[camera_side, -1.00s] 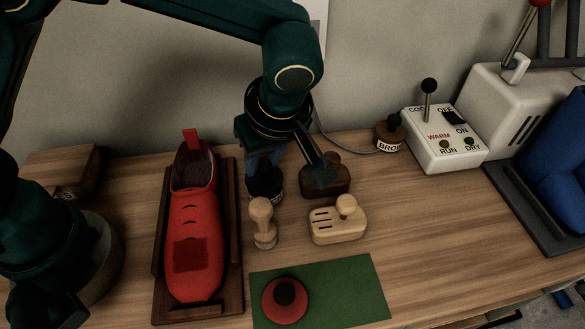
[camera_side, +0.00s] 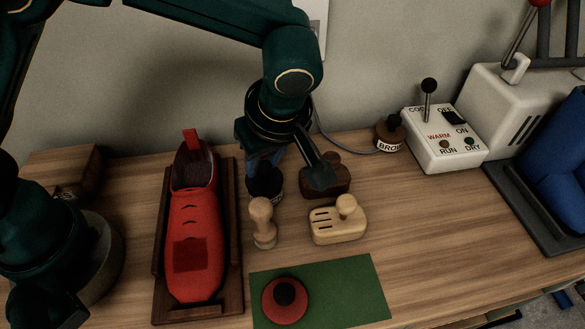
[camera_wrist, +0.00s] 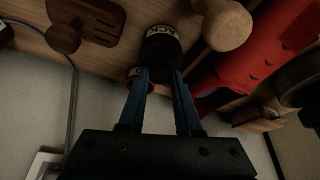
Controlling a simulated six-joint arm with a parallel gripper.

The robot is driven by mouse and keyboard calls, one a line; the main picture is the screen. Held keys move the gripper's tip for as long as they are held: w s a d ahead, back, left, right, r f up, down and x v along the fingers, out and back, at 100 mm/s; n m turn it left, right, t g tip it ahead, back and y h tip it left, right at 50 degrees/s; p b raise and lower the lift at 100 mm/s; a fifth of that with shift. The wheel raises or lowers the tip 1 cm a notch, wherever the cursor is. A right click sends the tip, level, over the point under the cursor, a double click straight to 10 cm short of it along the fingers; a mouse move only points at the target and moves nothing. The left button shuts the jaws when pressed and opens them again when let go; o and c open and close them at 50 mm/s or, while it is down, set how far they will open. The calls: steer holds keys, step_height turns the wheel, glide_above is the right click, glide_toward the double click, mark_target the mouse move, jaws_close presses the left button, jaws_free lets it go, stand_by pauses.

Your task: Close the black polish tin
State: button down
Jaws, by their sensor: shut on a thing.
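The black polish tin (camera_side: 266,184) stands near the back of the bench, right of the red shoe. In the wrist view the tin (camera_wrist: 162,46) shows a white label ending in "ACK". My gripper (camera_side: 262,160) is right above it, pointing down. In the wrist view the blue fingers of my gripper (camera_wrist: 162,76) are shut on the dark top of the tin, seemingly its lid or knob. The fingers hide the join, so I cannot tell whether the lid sits flush.
A red shoe (camera_side: 194,235) lies left on a wooden stand. A wooden knobbed tool (camera_side: 263,222), a pale brush (camera_side: 338,226) and a dark brown brush (camera_side: 338,181) stand close by. A red lid-like disc (camera_side: 271,301) lies on a green mat (camera_side: 345,293). A red-rimmed object (camera_wrist: 134,73) is behind the tin.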

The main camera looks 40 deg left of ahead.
stand_by(0.3)
steer(key=shift+c, duration=0.2)
jaws_free()
steer(key=shift+r, duration=3.5)
jaws_close()
